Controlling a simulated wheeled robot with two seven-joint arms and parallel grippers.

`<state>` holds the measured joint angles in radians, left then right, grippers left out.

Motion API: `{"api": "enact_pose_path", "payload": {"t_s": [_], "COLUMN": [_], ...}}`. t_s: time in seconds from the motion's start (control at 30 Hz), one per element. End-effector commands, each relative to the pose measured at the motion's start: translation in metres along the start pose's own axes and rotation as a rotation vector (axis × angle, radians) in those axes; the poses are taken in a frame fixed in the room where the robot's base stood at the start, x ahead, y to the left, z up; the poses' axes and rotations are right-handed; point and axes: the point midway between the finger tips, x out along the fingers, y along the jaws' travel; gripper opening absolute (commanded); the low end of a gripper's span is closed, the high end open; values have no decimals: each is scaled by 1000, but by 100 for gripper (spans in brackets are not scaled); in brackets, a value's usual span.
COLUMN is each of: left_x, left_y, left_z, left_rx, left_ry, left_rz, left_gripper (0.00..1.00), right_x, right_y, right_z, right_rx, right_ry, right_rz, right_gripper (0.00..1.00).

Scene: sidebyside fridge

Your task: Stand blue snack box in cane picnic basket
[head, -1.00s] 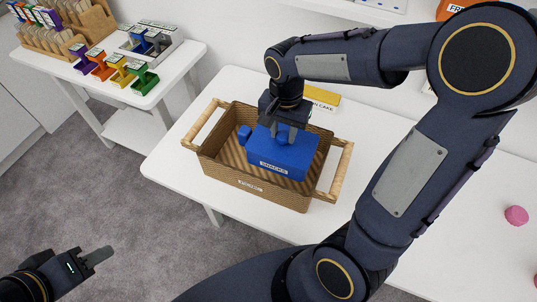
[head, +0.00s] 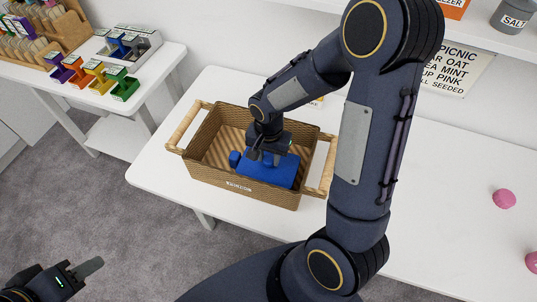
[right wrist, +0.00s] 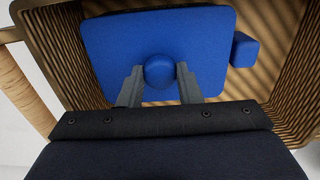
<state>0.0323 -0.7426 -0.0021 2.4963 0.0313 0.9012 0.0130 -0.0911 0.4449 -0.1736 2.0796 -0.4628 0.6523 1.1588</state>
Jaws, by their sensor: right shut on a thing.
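The blue snack box (head: 278,171) is down inside the cane picnic basket (head: 247,194), in its right part. The basket's front wall hides the box's lower part. My right gripper (head: 268,155) is above the box, shut on its round knob. The right wrist view shows the gripper fingers (right wrist: 160,80) on both sides of the blue knob (right wrist: 160,71), with the box top (right wrist: 115,45) beneath. I cannot tell whether the box touches the basket floor. My left gripper (head: 88,268) is at the lower left, away from the basket; its jaw opening is unclear.
The basket stands on a white table (head: 400,200) with wooden handles at both ends. Pink round things (head: 504,198) lie at the right. A second white table at the left holds coloured holders (head: 92,75). A shelf with a salt jar (head: 514,16) is above.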

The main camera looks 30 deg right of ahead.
Motion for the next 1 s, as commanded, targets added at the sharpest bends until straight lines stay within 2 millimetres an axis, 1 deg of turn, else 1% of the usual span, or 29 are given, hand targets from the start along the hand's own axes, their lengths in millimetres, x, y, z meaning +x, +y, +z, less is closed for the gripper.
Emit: {"api": "enact_pose_path", "payload": {"t_s": [0.17,0.27,0.3,0.47,0.7,0.83,0.93,1.0], "left_x": [0,3,4,2,2,-1,0,0], "left_y": [0,-2,-2,-1,-1,1,0,0], "left_z": [0,2,2,1,1,-1,0,0], "left_rx": [0,0,0,0,0,0,0,0], "left_ry": [0,0,0,0,0,0,0,0], "left_rz": [0,0,0,0,0,0,0,0], "left_gripper": [36,36,36,36,36,36,36,36], "right_x": [-1,3,3,2,2,-4,-17,-31], "right_y": [0,0,0,0,0,0,-1,-1], "right_z": [0,0,0,0,0,0,-1,0], "right_rx": [0,0,0,0,0,0,0,0], "right_ry": [1,1,0,0,0,1,4,4], "right_rz": [-1,-1,0,0,0,-1,-4,-5], "right_gripper": [0,0,32,53,53,53,53,53]}}
